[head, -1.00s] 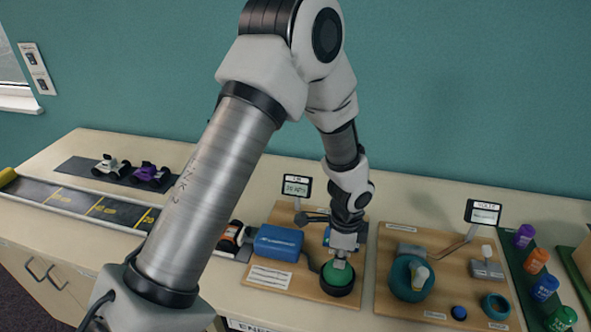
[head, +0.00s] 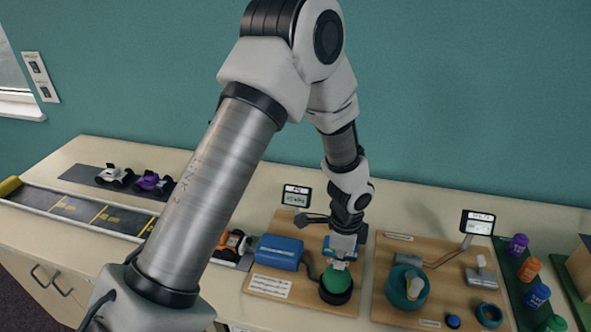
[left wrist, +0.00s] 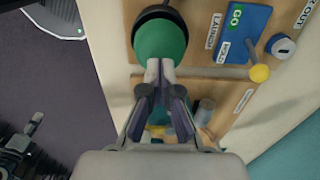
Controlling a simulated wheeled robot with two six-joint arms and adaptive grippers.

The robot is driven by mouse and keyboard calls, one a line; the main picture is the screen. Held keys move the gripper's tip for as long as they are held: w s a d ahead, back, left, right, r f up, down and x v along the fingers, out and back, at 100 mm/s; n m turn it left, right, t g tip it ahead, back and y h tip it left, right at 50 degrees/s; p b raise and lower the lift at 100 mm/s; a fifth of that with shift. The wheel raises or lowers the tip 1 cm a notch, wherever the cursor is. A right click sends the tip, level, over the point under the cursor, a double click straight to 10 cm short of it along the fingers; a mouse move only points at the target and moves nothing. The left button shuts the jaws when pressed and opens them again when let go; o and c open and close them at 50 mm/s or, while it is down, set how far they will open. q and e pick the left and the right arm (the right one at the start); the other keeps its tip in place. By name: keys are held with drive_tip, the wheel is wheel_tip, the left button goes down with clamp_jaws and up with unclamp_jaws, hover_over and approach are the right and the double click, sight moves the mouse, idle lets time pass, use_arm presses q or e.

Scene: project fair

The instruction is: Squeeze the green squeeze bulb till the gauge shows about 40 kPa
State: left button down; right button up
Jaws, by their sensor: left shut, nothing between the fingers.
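The green squeeze bulb (head: 336,287) sits in a black ring on a wooden board, and it fills the top of the left wrist view (left wrist: 160,40). My left gripper (head: 341,265) points down over the bulb. Its fingers are shut with nothing between them, and in the left wrist view the fingertips (left wrist: 160,68) overlap the bulb's edge. I cannot tell whether they touch it. The gauge (head: 296,196) is a small screen behind the bulb; its digits are too small to read. My right gripper is not in view.
A blue box (head: 278,252) stands left of the bulb. A yellow-knobbed lever (left wrist: 259,73) is near the bulb. To the right is another wooden board (head: 392,312) with a teal ring part (head: 399,288) and a second screen (head: 478,222). Toy cars (head: 152,183) and a track lie left.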

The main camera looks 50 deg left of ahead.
sight(338, 271)
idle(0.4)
use_arm(q)
drive_tip(key=shift+f+b, duration=1.1)
drive_tip(key=shift+f, duration=0.8)
drive_tip(key=shift+r+p, duration=1.95)
drive_tip(key=shift+p, duration=0.05)
wheel_tip(338, 271, up, 6)
drive_tip(key=p, duration=0.6)
